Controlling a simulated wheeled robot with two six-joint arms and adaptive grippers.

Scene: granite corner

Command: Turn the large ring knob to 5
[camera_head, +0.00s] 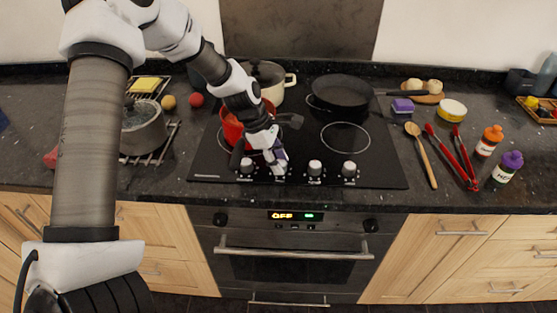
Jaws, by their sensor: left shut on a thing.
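A black cooktop (380,165) carries a row of white-topped knobs along its front edge. My left gripper (278,164) is at the second knob from the left, shut on it; its fingers hide most of that knob. The leftmost knob (246,164) stands free beside the gripper. Two more knobs, one right of the gripper (315,168) and one at the far right (349,169), are also free. The dial numbers and the held knob's pointer are too small or hidden to read. My right gripper is not in view.
A red pot (231,128) stands behind my left gripper, partly hidden by my arm. A cream pot (270,92) and black pan (340,93) are at the back. A wooden spoon (423,160) and red tongs (452,158) lie right of the cooktop. The front right ring is bare.

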